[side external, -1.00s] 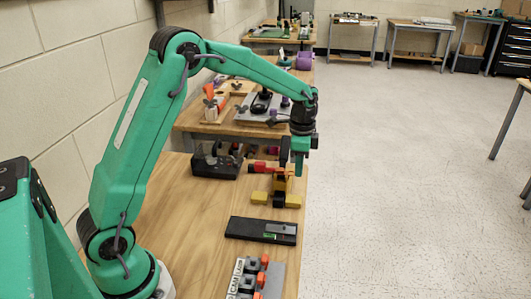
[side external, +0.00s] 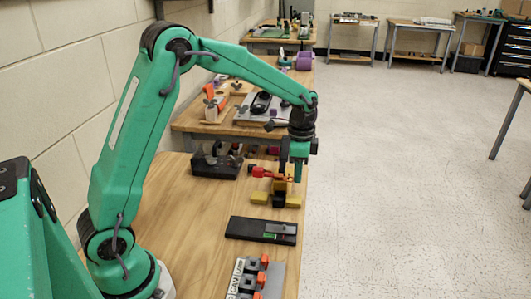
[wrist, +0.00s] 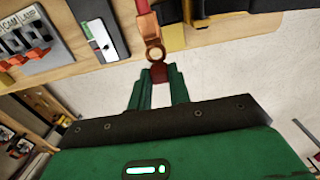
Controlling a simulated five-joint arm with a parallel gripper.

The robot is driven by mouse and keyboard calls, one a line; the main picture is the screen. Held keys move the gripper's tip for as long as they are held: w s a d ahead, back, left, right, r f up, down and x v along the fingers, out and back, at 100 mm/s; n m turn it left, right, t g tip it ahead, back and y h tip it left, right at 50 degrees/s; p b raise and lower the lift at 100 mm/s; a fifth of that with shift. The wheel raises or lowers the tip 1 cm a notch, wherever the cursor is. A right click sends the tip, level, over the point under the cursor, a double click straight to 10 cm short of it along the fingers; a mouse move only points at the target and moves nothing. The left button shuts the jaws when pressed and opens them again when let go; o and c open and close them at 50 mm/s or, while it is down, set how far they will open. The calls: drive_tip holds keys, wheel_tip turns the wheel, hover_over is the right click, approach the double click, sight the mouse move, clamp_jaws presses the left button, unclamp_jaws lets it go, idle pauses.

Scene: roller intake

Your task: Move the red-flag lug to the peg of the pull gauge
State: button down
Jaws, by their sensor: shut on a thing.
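My gripper (wrist: 158,78) is shut on the red-flag lug. Its dark red flag (wrist: 158,71) is between the green fingertips, and its copper ring (wrist: 155,53) and red sleeve (wrist: 145,20) stick out beyond them. In the side external view my gripper (side external: 296,181) hangs over a yellow and black stand (side external: 279,200), with red parts (side external: 262,172) to its left. Whether lug and stand touch is unclear. I cannot tell which is the pull gauge, and no peg is clear.
A grey fixture with orange levers (side external: 257,275) stands at the near end of the bench. A dark box with knobs (side external: 215,163) sits behind, on the wall side. Bare wood (side external: 190,225) lies left of the plate. The bench's right edge is close to my gripper.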

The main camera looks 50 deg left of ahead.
drive_tip(key=shift+s+d, duration=0.2)
drive_tip(key=shift+s+d, duration=0.25)
drive_tip(key=shift+s+d, duration=0.5)
drive_tip(key=shift+s+d, duration=0.25)
drive_tip(key=shift+s+d, duration=0.25)
drive_tip(key=shift+s+d, duration=0.5)
drive_tip(key=shift+s+d, duration=0.2)
drive_tip(key=shift+s, duration=0.05)
drive_tip(key=shift+s+d, duration=0.25)
drive_tip(key=shift+s+d, duration=0.25)
